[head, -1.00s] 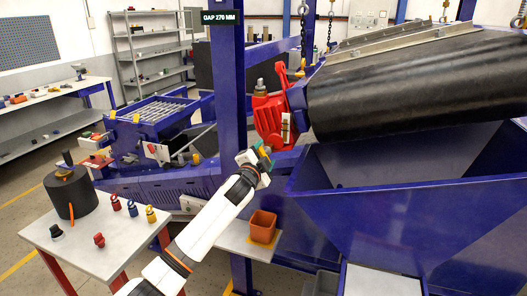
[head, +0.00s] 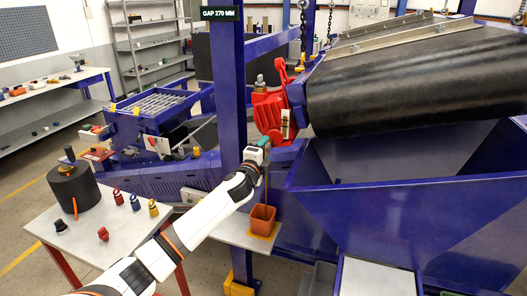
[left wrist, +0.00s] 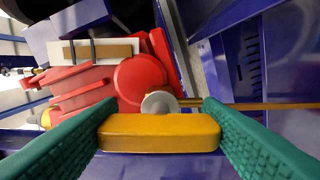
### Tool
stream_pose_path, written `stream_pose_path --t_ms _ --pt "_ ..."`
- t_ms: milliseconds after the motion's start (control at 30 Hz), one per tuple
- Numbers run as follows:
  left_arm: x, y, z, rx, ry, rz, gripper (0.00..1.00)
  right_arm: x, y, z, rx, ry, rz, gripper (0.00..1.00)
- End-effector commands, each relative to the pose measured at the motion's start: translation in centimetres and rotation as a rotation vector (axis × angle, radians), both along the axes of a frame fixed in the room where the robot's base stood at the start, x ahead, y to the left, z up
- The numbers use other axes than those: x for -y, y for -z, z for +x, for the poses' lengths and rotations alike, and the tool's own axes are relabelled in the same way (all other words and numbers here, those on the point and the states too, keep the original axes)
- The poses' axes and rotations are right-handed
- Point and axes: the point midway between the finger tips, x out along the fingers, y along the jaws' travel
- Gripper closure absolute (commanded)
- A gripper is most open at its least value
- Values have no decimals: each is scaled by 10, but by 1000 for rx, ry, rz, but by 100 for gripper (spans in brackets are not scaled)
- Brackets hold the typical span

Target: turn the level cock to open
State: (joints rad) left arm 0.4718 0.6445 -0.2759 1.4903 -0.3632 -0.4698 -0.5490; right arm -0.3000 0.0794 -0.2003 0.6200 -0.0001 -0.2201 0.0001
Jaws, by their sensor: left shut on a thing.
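The level cock's yellow handle (left wrist: 160,133) lies crosswise in the left wrist view, in front of a round grey stub (left wrist: 159,103) on the red housing (left wrist: 138,80). My left gripper (left wrist: 160,122) has its green fingers shut on the handle's two ends. In the head view my left gripper (head: 264,148) is just below the red housing (head: 270,115), largely hiding the cock. A thin amber streak (left wrist: 265,106), like a stream of liquid, runs from the cock. In the head view it drops to the orange cup (head: 262,219). My right gripper is not in view.
A pale sight window (head: 286,124) is on the red housing. A blue post (head: 229,90) stands close left of my gripper. The blue hopper (head: 400,190) and black drum (head: 420,85) fill the right. A table (head: 125,225) with small parts stands at left.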

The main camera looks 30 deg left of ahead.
Motion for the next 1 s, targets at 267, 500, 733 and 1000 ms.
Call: stream_pose_path --t_ms 267,500,733,1000 --pt "0 1 0 -3 0 9 63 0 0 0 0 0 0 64" --pt "0 1 0 -3 0 9 20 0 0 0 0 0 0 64" --pt "0 1 0 -3 0 7 18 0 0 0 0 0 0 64" --pt "3 3 -16 -3 1 8 18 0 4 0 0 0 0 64"
